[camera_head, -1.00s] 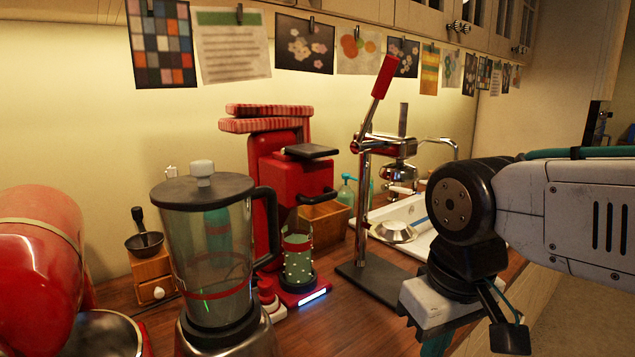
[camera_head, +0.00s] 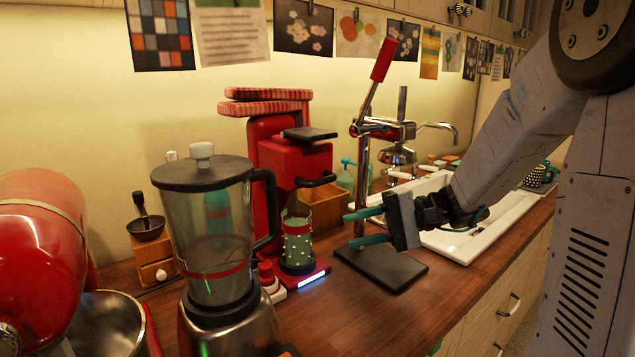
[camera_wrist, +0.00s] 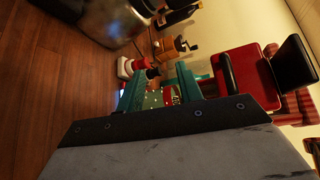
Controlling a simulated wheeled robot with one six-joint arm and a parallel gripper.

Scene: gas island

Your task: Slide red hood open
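The red hood (camera_head: 303,165) is the boxy front of a red countertop machine, with a black handle (camera_head: 318,181) on its face and a flat black plate (camera_head: 309,133) on top. My gripper (camera_head: 350,228) is to the right of the machine and lower than the handle, pointing left. Its two teal fingers are apart with nothing held between them. In the wrist view the fingers (camera_wrist: 158,88) are spread, and the red hood (camera_wrist: 250,80) with its black handle (camera_wrist: 228,73) lies to their right. A green dotted cup (camera_head: 297,243) stands on the machine's base below the hood.
A blender (camera_head: 217,230) stands left of the machine and a red mixer (camera_head: 38,250) farther left. A lever press (camera_head: 362,170) stands behind my gripper, its dark base (camera_head: 382,268) below. A wooden box (camera_head: 325,207) is behind the machine.

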